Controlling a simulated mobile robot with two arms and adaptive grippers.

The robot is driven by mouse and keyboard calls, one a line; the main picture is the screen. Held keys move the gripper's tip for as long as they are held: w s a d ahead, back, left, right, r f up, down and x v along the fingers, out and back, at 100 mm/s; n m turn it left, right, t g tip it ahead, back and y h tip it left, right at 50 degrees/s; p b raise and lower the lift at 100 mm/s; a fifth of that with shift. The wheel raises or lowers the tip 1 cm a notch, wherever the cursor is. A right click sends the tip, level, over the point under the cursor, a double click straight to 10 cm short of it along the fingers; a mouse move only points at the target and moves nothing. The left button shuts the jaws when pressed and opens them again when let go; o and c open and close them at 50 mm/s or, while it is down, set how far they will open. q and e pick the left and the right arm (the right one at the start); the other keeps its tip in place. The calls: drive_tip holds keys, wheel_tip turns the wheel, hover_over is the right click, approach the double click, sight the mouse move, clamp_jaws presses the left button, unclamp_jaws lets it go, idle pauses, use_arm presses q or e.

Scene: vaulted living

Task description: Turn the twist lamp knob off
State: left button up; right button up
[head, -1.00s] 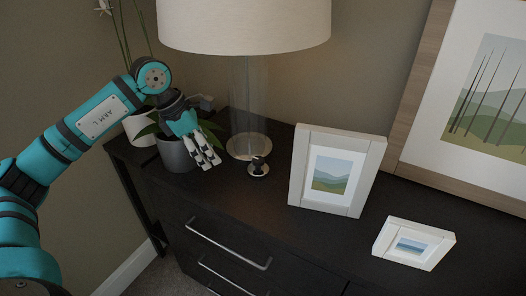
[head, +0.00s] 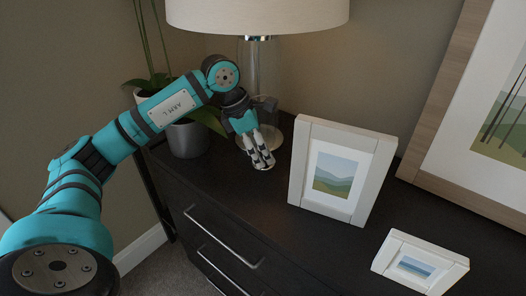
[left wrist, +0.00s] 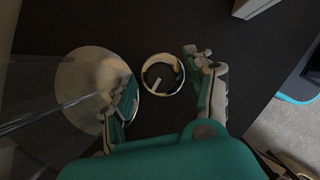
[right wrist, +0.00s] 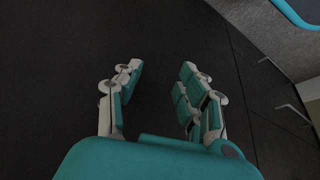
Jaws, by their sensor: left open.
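The lamp has a pale shade (head: 258,14), a clear glass column (head: 259,65) and a round shiny base (left wrist: 88,90). The twist knob (left wrist: 163,74) shows in the left wrist view as a round, shiny-rimmed piece with a pale pointer mark, just right of the lamp base. My left gripper (left wrist: 165,88) is open, with one finger on each side of the knob; I cannot tell whether they touch it. In the head view my left gripper (head: 260,161) largely hides the knob. My right gripper (right wrist: 158,72) is open and empty over a dark surface.
The dark dresser (head: 230,210) has drawers with metal handles. A grey plant pot (head: 187,139) stands left of the lamp, close to my left arm. A standing picture frame (head: 340,172), a small low frame (head: 421,262) and a large framed picture (head: 440,130) are to the right.

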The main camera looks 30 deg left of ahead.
use_arm(q)
drive_tip(key=shift+a, duration=0.1)
clamp_jaws()
idle(0.3)
